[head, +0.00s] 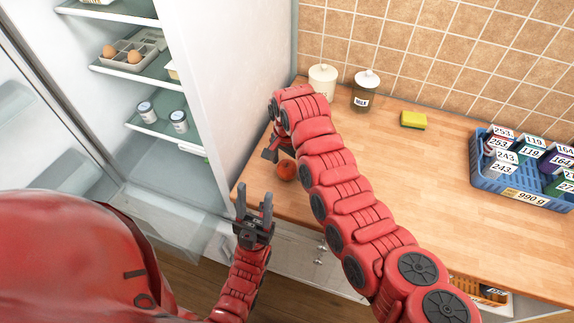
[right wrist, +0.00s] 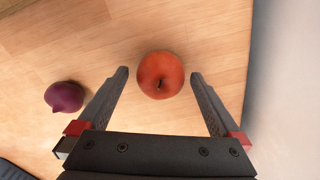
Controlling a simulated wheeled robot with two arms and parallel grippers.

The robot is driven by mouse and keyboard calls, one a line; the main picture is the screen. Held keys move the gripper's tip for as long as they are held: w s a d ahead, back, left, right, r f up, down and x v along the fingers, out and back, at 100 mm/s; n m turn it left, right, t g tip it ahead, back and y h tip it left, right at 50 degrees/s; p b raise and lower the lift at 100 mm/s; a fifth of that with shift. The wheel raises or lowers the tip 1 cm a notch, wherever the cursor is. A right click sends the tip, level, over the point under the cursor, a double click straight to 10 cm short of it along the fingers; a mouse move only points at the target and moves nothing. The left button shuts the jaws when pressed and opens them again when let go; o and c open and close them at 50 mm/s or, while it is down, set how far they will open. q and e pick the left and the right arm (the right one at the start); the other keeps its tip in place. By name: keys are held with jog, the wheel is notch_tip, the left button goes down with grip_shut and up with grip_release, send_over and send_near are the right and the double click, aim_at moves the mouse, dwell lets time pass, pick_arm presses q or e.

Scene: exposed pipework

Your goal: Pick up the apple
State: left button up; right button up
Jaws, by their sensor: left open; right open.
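The red apple (head: 287,170) rests on the wooden counter near its left end, partly beside my right arm in the head view. In the right wrist view the apple (right wrist: 160,77) lies between the tips of the open fingers, with a gap on each side. My right gripper (head: 273,153) is open and empty, close to the apple. My left gripper (head: 254,203) is open and empty, in front of the counter's edge, its fingers pointing up in the picture.
A purple onion-like item (right wrist: 64,97) lies left of the right gripper's fingers. The open fridge (head: 232,90) borders the counter's left end. Jars (head: 365,95), a yellow sponge (head: 413,119) and a blue crate (head: 520,190) stand farther back and right. The counter's middle is clear.

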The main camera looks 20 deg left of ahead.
jog(key=shift+f, duration=1.05)
jog(key=c, duration=1.4)
jog(key=shift+r, duration=0.1)
